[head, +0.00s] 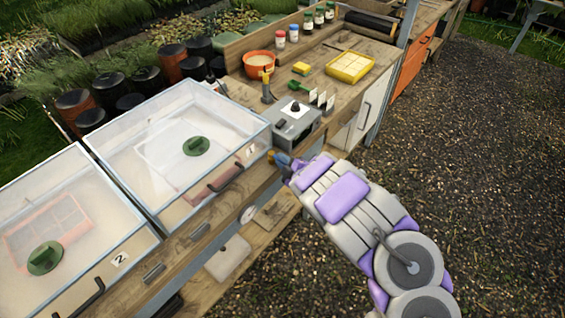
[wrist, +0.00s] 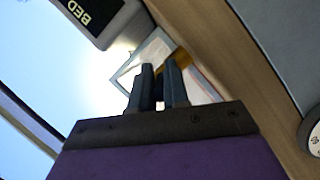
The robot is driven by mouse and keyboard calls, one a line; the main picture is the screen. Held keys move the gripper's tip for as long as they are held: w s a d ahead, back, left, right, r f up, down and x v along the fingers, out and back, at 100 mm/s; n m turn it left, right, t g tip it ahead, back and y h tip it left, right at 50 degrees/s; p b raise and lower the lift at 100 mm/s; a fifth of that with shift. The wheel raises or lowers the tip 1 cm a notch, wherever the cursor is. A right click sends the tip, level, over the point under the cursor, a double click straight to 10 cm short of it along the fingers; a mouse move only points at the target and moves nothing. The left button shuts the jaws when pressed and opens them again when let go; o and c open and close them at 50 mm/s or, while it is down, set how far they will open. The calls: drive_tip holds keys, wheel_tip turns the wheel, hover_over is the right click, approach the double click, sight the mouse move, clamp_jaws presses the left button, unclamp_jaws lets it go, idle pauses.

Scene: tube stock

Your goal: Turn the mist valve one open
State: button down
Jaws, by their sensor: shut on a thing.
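My gripper (head: 284,161) reaches the front edge of the bench, beside the right corner of propagator 1. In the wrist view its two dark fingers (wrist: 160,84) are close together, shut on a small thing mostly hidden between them. A yellow-brass piece (wrist: 181,58) shows just past the fingertips; the same yellow bit (head: 271,156) shows at the tips in the head view. I take it to be mist valve one; its handle angle is hidden.
Two clear-lidded boxes, one marked 1 (head: 185,140) and one marked 2 (head: 60,225), stand left. A grey control box (head: 296,118) sits right behind my gripper. A yellow tray (head: 350,67) and an orange pot (head: 259,64) are farther back. Gravel (head: 480,170) is clear at right.

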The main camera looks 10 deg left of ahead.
drive_tip(key=shift+a, duration=0.1)
idle(0.3)
drive_tip(key=c, duration=1.1)
unclamp_jaws()
drive_tip(key=shift+s, duration=0.1)
drive_tip(key=shift+p+v, duration=3.65)
drive_tip(key=shift+v, duration=4.9)
